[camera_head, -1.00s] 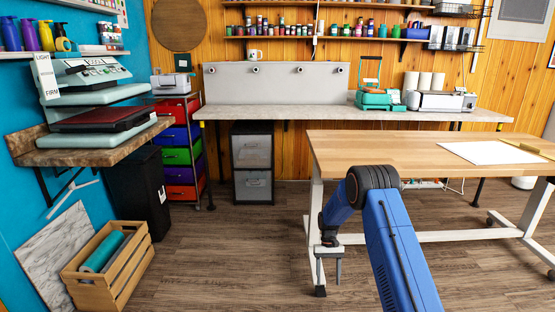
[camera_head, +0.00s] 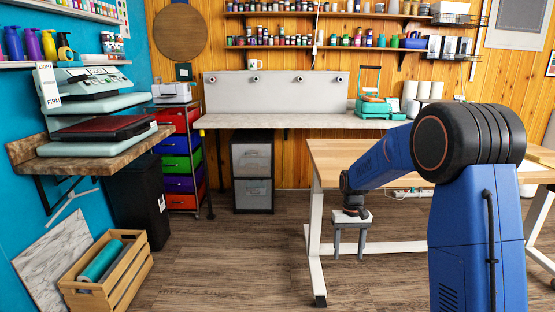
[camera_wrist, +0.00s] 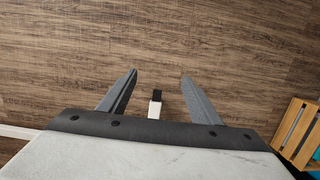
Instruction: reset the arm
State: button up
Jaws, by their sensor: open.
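My gripper (camera_head: 348,256) hangs fingers-down over the wood floor, in front of the white leg of the wooden table in the head view.
The wooden table (camera_head: 325,152) stands behind my gripper, partly hidden by my arm. A wooden crate (camera_head: 122,283) holding a teal roll (camera_head: 102,261) is at lower left; the crate also shows in the wrist view (camera_wrist: 288,124). Open floor (camera_head: 230,270) lies between crate and table.

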jog(key=s+d+r+t, duration=0.2)
jog(key=s+r+t, duration=0.1)
jog(key=s+r, duration=1.35)
jog(key=s+d+t, duration=0.1)
jog(key=s+t, duration=0.2)
jog(key=s, duration=2)
jog(key=shift+d+f+t, duration=0.4)
jog(key=shift+f, duration=0.05)
jog(key=shift+s, duration=0.1)
